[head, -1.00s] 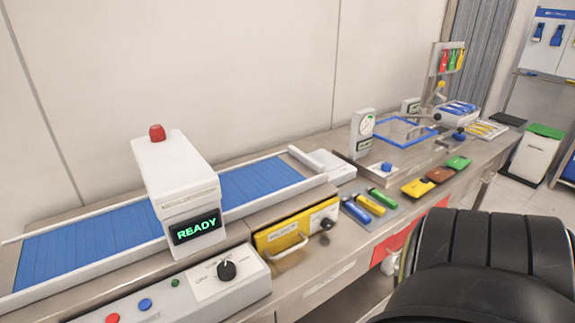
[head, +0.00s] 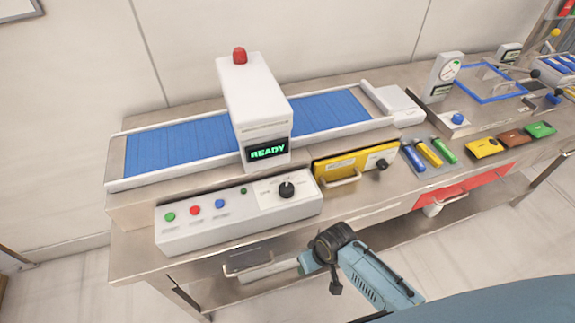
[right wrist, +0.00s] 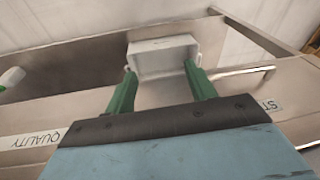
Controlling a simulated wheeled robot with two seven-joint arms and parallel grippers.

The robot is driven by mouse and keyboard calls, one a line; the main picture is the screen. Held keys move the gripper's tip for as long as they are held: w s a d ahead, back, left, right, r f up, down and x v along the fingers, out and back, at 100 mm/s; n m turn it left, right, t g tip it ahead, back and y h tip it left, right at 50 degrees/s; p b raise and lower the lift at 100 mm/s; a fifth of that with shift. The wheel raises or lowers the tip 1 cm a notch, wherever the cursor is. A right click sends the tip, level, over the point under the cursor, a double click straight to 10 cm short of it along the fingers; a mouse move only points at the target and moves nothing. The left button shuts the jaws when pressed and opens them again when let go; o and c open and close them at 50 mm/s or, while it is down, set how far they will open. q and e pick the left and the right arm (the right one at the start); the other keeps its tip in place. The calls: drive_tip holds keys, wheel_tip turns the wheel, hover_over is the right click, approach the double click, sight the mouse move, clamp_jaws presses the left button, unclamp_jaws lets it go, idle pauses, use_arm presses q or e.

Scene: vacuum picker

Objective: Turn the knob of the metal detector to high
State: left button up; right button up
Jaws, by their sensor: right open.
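The metal detector (head: 255,105) is a white arch with a red lamp on top, over a blue conveyor belt, and its screen reads READY. A white control box (head: 200,238) stands in front of it. Its black knob (head: 287,189) sits on a pale plate at the right end, its light mark pointing roughly up; the labels are too small to read. My right gripper (right wrist: 160,72) is open, with two green fingers apart and nothing held. In the head view it is below and in front of the table edge, largely hidden by its own wrist, apart from the knob. My left gripper is out of view.
Right of the box are a yellow drawer panel (head: 338,168) with its own black knob (head: 382,164), and several coloured tools. Green, red and blue buttons line the box's left part. A white bin (right wrist: 162,54) lies beyond my right fingers.

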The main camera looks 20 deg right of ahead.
drive_tip(key=n+p, duration=0.1)
drive_tip(key=p, duration=0.3)
approach(287, 187)
drive_tip(key=s+a+f, duration=0.2)
drive_tip(key=s+f, duration=0.4)
drive_tip(key=f, duration=0.3)
drive_tip(key=w+r+g+h+p, duration=0.15)
drive_tip(key=w+r, duration=0.55)
drive_tip(key=r, duration=0.7)
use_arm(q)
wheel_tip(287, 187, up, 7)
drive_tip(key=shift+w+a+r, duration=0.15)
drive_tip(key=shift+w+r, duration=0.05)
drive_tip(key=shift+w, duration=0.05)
use_arm(e)
drive_tip(key=shift+n, duration=0.3)
drive_tip(key=f, duration=1.3)
drive_tip(key=shift+w+d+f, duration=0.15)
drive_tip(key=shift+w+d, duration=0.05)
drive_tip(key=shift+d, duration=0.15)
drive_tip(key=c, duration=1)
drive_tip(key=shift+o, duration=0.2)
